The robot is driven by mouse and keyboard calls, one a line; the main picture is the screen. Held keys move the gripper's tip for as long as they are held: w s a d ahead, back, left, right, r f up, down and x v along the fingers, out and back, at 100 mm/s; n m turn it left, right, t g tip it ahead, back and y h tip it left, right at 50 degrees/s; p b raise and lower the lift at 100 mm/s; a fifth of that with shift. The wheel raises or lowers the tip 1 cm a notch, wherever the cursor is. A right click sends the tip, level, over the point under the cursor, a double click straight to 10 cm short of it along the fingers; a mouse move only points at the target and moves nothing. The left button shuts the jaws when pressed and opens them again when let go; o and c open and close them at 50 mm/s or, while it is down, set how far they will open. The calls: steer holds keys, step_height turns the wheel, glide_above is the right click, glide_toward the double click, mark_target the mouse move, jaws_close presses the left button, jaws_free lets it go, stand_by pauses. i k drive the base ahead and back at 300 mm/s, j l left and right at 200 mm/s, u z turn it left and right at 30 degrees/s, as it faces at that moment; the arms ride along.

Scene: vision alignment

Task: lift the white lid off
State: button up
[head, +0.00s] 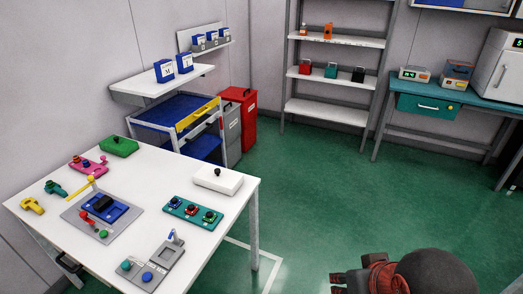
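A white lid (218,181) with a small black knob on top lies near the far right corner of the white table (150,190). It looks like a flat slab; what is beneath it is hidden. My gripper (338,284) is at the bottom edge of the head view, over the floor to the right of the table and well apart from the lid. It shows dark finger parts, partly cut off by the frame, and I cannot tell how far apart they are.
The table also bears a green lid (119,146), a teal tray with round knobs (193,211), a grey and blue fixture (101,212) and a grey button panel (151,265). A blue cart (180,110) and red bin (246,115) stand behind. The green floor (320,185) is clear.

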mark_target(226, 181)
steer(key=i+z, duration=0.25)
steer(key=i, duration=0.65)
steer(key=i+u, duration=0.25)
steer(key=u, duration=0.15)
steer(key=i+u, duration=0.2)
steer(key=u, duration=0.2)
steer(key=i+l+u, duration=0.2)
steer(key=u, duration=0.2)
steer(key=i+u, duration=0.35)
steer(key=i+l+u, duration=0.1)
steer(key=u, duration=0.3)
steer(key=i+l+u, duration=0.15)
steer(key=u, duration=0.2)
steer(key=i, duration=0.05)
